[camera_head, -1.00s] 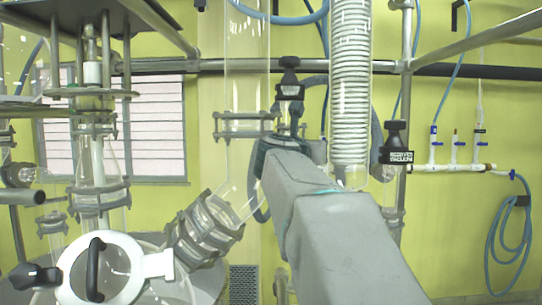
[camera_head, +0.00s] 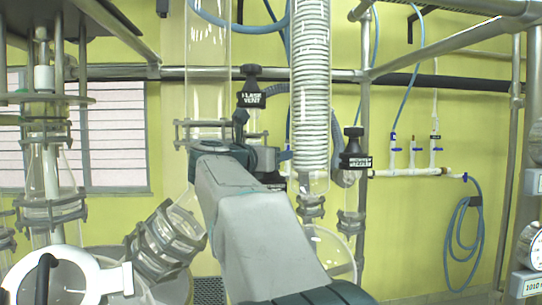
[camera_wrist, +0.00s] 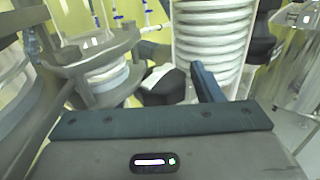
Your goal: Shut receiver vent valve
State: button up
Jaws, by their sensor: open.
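A black-knobbed valve with a small label (camera_head: 354,150) stands right of the coiled condenser; its label is too blurred to read surely. Another black valve, labelled flask vent (camera_head: 252,88), stands left of the condenser. My gripper (camera_head: 263,152) is open, below the flask vent valve and left of the condenser, with the labelled valve farther right. In the wrist view a dark finger (camera_wrist: 207,83) points forward beside a black knob with a white label (camera_wrist: 165,86). I cannot tell which valve that is. The other finger is not clear there. Nothing shows held.
The glass condenser with a white coil (camera_head: 311,95) stands close to the gripper's right. Clamped glass joints (camera_head: 165,245) lie to the left. Metal frame bars (camera_head: 365,130) run upright and across. A blue hose (camera_head: 462,235) hangs on the yellow wall.

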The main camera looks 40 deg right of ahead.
jog(key=shift+f+n+t, duration=0.1)
jog(key=shift+n+t, duration=0.3)
jog(key=shift+t, duration=0.2)
jog(key=shift+s+n+t+y, duration=0.15)
jog(key=shift+n+t+y, duration=0.6)
jog(key=shift+t, duration=0.25)
jog(key=shift+n+t+y+p, duration=0.3)
jog(key=shift+n+t+y, duration=0.35)
jog(key=shift+t, duration=0.25)
jog(key=n+t+y+p, duration=0.2)
jog(key=y+p, duration=0.1)
jog(key=n+t+y+p, duration=0.1)
jog(key=shift+r+n+t+p, duration=0.3)
jog(key=shift+n+t+p, duration=0.05)
jog(key=shift+n+t, duration=0.05)
jog(key=shift+f+n+t+y+p, duration=0.2)
jog(key=shift+n+t+y+p, duration=0.25)
jog(key=shift+y, duration=0.45)
